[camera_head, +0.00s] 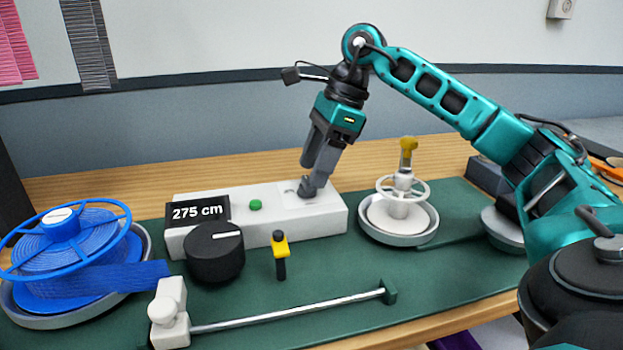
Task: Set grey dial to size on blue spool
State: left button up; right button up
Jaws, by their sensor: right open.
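The blue spool (100,278) sits in a grey round tray at the left, with a blue strap tail running right. A small white label (60,214) is on its hub; I cannot read it. A white box (300,222) carries a display (200,212) reading 275 cm and a green button (256,204). A dark grey dial (212,258) with a white mark stands in front of the box. My right gripper (311,186) points down at the box's right top, its open fingers at a small grey part there; I cannot tell whether they touch it. My left gripper is not in view.
A yellow-and-black tool (280,256) stands on the green mat (345,270). A metal rod (290,313) runs along the front from a white block (170,315). A white wheel with a yellow top (403,190) stands in a tray right of the box.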

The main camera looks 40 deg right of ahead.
jog(key=shift+x, duration=1)
jog(key=c, duration=1)
